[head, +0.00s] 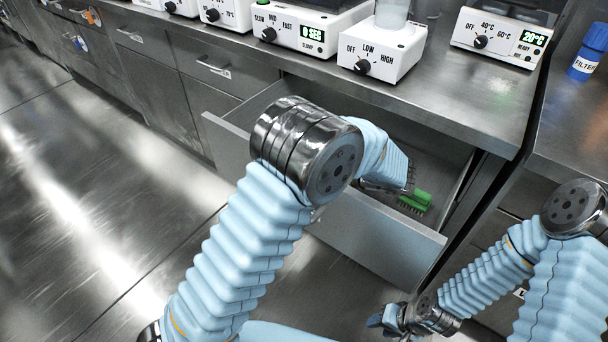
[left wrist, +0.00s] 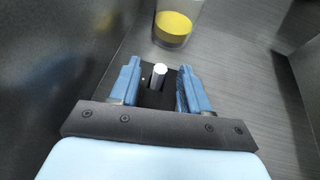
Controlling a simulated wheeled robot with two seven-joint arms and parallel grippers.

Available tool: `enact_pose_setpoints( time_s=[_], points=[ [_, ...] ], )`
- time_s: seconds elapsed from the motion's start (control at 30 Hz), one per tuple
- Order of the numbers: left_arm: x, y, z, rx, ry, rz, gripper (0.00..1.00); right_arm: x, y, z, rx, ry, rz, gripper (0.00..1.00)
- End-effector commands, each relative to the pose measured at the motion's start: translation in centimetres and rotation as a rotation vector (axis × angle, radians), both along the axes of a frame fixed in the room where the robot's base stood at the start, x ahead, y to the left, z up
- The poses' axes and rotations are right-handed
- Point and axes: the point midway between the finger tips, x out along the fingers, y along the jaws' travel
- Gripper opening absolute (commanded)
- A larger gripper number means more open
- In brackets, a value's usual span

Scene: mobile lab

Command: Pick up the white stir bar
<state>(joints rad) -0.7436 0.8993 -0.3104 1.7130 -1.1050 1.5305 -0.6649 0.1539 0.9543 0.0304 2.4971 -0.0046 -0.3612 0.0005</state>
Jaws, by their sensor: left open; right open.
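The white stir bar (left wrist: 158,75) shows in the left wrist view as a short pale cylinder. It is between the two blue fingers of my left gripper (left wrist: 157,88), with a gap on either side, over a dark patch. The left gripper is open. In the head view my left arm reaches down into an open drawer (head: 376,238), where its gripper (head: 388,186) is partly hidden; the stir bar cannot be seen there. My right gripper (head: 388,318) is low at the bottom of the head view, away from the drawer, open.
A green brush-like object (head: 415,202) lies in the drawer beside the left gripper. A clear container with yellow contents (left wrist: 174,28) stands just beyond the fingers. Drawer walls surround the gripper. White stirrer and heater units (head: 382,50) and a blue filter bottle (head: 588,52) stand on the counters.

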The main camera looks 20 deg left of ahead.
Motion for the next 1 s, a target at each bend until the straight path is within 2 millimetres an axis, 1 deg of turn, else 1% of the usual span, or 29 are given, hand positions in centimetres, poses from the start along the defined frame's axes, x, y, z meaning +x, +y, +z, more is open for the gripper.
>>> enact_pose_setpoints(
  time_s=[0.07,0.17,0.3,0.37,0.4,0.67,0.77,0.87,1.0],
  points=[
    [0.0,0.0,0.0,0.000,0.000,0.000,0.46,0.0,0.0,0.0,0.000,0.000,0.000,0.43],
    [0.0,0.0,0.0,0.000,0.000,0.000,0.32,0.0,0.0,0.0,0.000,0.000,0.000,0.43],
    [0.0,0.0,0.0,0.000,0.000,0.000,0.11,0.0,0.0,0.0,0.000,0.000,0.000,0.43],
    [0.0,0.0,0.0,0.000,0.000,0.000,0.02,0.0,0.0,0.0,0.000,0.000,0.000,0.43],
    [0.0,0.0,0.0,0.000,0.000,0.000,0.00,0.0,0.0,0.0,0.000,0.000,0.000,0.43],
    [0.0,-0.1,0.0,0.000,0.000,0.000,0.00,0.0,0.0,0.0,0.000,0.000,0.000,0.43],
    [0.0,-0.1,0.3,0.000,-0.001,-0.001,0.00,0.0,0.0,0.0,0.000,0.000,0.000,0.43],
    [0.0,-0.1,1.1,-0.001,-0.003,0.000,0.00,0.0,0.0,0.1,0.000,0.000,0.000,0.43],
    [0.0,-0.1,3.4,-0.003,-0.005,0.000,0.00,0.0,0.0,0.1,0.000,0.000,0.000,0.43]
  ],
)
